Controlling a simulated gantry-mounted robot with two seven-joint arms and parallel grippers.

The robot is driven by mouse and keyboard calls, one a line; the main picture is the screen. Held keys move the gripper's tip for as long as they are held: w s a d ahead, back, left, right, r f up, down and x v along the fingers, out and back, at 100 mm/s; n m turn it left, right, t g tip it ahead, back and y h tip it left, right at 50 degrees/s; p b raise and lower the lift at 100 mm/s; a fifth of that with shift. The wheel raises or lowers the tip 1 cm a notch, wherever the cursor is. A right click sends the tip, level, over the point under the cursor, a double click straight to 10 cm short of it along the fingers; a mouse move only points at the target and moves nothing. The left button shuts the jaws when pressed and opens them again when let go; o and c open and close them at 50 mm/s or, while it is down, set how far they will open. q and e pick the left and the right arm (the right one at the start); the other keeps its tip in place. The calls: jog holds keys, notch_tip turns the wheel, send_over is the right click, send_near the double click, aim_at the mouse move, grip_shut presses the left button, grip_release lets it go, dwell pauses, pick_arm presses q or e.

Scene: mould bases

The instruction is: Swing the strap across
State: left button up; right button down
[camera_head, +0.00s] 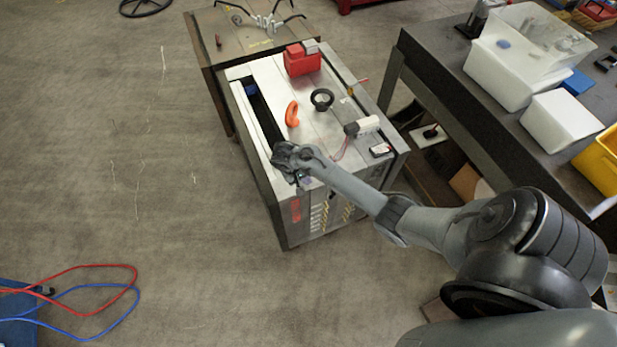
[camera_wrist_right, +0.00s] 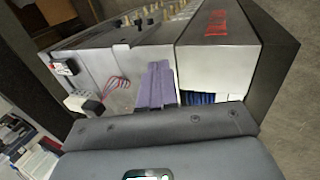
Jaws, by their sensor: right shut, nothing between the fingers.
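The mould base (camera_head: 290,100) is a grey metal block with a dark gap along its left part. My right gripper (camera_head: 284,161) is at the block's near edge, by the near end of the gap. It is shut and holds nothing. A flat purple piece, possibly the strap, stands out at the block's near side just beyond the gripper in the right wrist view (camera_wrist_right: 153,88). A little of it shows under the gripper in the head view (camera_head: 306,181). I cannot tell whether gripper and purple piece touch. My left gripper is not in view.
On the block lie a red box (camera_head: 301,60), an orange ring-shaped piece (camera_head: 292,114), a black ring (camera_head: 321,98) and a white connector (camera_head: 366,125). A workbench (camera_head: 440,72) with bins stands at right. Red and blue cables (camera_head: 105,266) lie at lower left. The left floor is mostly clear.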

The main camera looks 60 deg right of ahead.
aim_at(314, 186)
jog(key=b+x, duration=0.1)
jog(key=x, duration=0.7)
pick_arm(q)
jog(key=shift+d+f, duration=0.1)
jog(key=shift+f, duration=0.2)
pick_arm(e)
jog(key=s+d, duration=0.2)
jog(key=d, duration=0.1)
jog(key=shift+s+d, duration=0.1)
pick_arm(q)
jog(key=shift+p, duration=0.3)
pick_arm(e)
jog(key=shift+r, duration=0.1)
